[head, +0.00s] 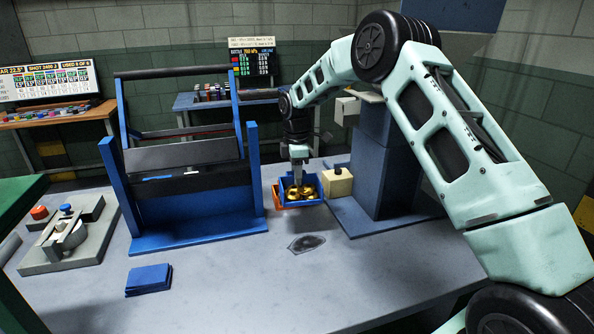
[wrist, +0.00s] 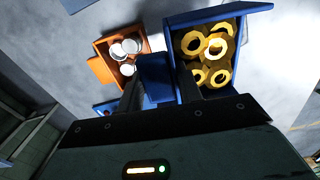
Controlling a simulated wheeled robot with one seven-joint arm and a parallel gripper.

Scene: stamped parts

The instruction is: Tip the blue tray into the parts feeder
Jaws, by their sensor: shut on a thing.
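The blue tray (head: 305,202) holds several gold ring-shaped parts, seen from above in the wrist view, where its blue rim (wrist: 222,13) shows at the upper right. My gripper (head: 297,184) is shut on the tray's blue grip block (wrist: 157,78), at the side nearest an orange tray. The tray looks about level; I cannot tell whether it touches the bench. A blue frame (head: 195,215) with dark panels stands on the bench to the left; it may be the parts feeder, but I cannot tell for sure.
The orange tray (wrist: 102,70) with pale round parts sits close beside the blue tray. A cream block (head: 337,184) and a blue column (head: 388,165) stand to the right. A button fixture (head: 70,240) and blue plates (head: 148,279) are at left. The front bench is mostly clear.

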